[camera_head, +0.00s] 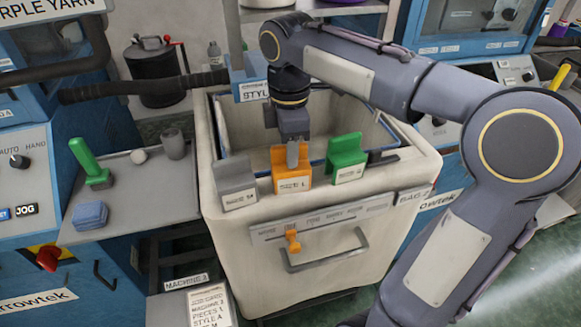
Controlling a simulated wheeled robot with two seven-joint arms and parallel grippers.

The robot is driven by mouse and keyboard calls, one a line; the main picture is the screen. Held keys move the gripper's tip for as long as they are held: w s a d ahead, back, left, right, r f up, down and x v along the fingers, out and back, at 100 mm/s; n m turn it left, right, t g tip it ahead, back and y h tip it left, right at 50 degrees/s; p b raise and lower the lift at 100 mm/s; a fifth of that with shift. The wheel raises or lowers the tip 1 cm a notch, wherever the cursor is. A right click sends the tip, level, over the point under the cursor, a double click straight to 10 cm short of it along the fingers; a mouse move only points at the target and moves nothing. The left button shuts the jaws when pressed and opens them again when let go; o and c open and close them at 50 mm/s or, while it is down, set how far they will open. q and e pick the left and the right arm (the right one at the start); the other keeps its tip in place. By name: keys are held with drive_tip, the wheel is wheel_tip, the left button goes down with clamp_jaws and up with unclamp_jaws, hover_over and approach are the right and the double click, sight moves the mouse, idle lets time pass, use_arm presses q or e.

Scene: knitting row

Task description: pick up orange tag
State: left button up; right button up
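The orange tag (291,181) sits upright on the front rim of the pale bin (300,240), between a grey tag (237,185) and a green tag (346,158). Its label faces me; its lettering is too small to read surely. My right gripper (293,156) points down at the top of the orange tag, with a grey finger in front of the tag's upper part. The other finger is hidden, so I cannot tell whether the gripper is closed on it. My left gripper is not in view.
An orange slider (292,241) and a grey handle (327,251) are on the bin's front. The left side table (140,205) holds a green-handled tool (91,163), a folded blue cloth (90,215) and a grey cup (174,144). Blue machines stand on both sides.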

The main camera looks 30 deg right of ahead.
clamp_jaws()
drive_tip(key=shift+r, duration=0.1)
